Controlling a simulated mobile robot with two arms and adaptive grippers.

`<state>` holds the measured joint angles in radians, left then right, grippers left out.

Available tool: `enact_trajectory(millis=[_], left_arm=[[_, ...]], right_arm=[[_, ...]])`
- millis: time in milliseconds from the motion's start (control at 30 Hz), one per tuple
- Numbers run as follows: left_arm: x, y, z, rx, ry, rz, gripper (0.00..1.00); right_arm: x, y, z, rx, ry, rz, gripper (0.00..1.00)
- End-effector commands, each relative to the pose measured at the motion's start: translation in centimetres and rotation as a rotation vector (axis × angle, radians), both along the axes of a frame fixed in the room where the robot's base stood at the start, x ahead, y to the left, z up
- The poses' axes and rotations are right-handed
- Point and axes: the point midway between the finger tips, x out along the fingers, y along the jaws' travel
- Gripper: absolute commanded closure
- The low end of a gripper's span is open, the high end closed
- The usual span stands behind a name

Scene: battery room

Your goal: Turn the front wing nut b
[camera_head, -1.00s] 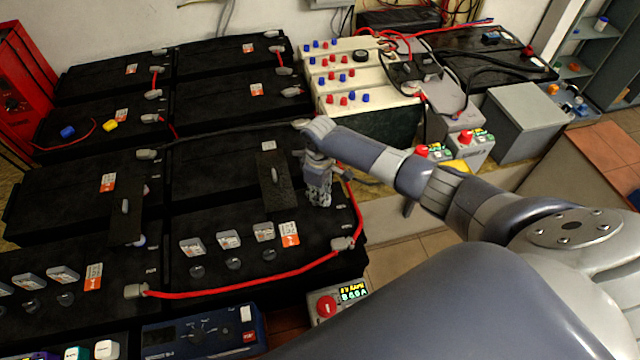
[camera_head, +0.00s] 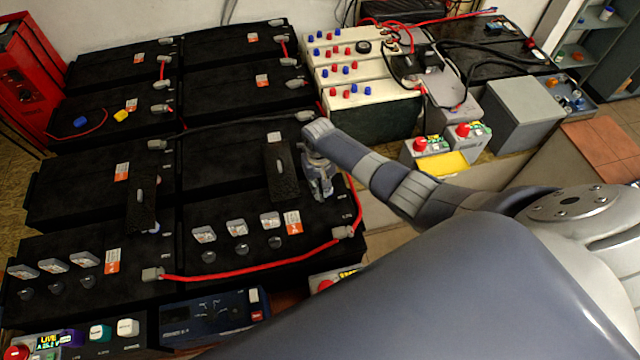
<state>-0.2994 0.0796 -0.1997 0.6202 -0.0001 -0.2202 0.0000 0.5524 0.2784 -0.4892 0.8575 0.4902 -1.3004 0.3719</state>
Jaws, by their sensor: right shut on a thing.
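My right gripper (camera_head: 320,190) points down at the front right black battery (camera_head: 225,215), just right of a dark upright bar (camera_head: 279,165) with a small light fitting at its middle. Its fingers are closed on a small part that they hide, seemingly the front wing nut b. A similar dark bar (camera_head: 141,197) stands to the left, with a small pale bluish piece near its lower end. My left gripper is not in view.
A red cable (camera_head: 260,274) runs along the front batteries to a grey terminal clamp (camera_head: 343,232). Grey caps (camera_head: 237,226) stand on the battery tops. Cream batteries (camera_head: 365,95) and a grey box (camera_head: 523,110) are behind to the right.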

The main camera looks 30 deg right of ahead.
Motion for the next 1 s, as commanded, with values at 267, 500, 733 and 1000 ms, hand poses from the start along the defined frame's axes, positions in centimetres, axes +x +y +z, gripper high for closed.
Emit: enact_trajectory(millis=[267,500,733,1000], left_arm=[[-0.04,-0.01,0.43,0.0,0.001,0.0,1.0],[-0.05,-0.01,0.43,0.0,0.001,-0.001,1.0],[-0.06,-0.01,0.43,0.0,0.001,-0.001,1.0],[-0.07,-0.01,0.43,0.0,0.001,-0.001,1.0]], right_arm=[[0.17,0.13,0.13,0.0,-0.003,-0.06,1.0],[0.2,0.1,0.1,0.001,-0.004,-0.068,1.0],[0.23,0.09,0.12,0.001,-0.005,-0.067,0.81],[0.14,0.07,0.06,0.0,-0.003,-0.066,0.7]])
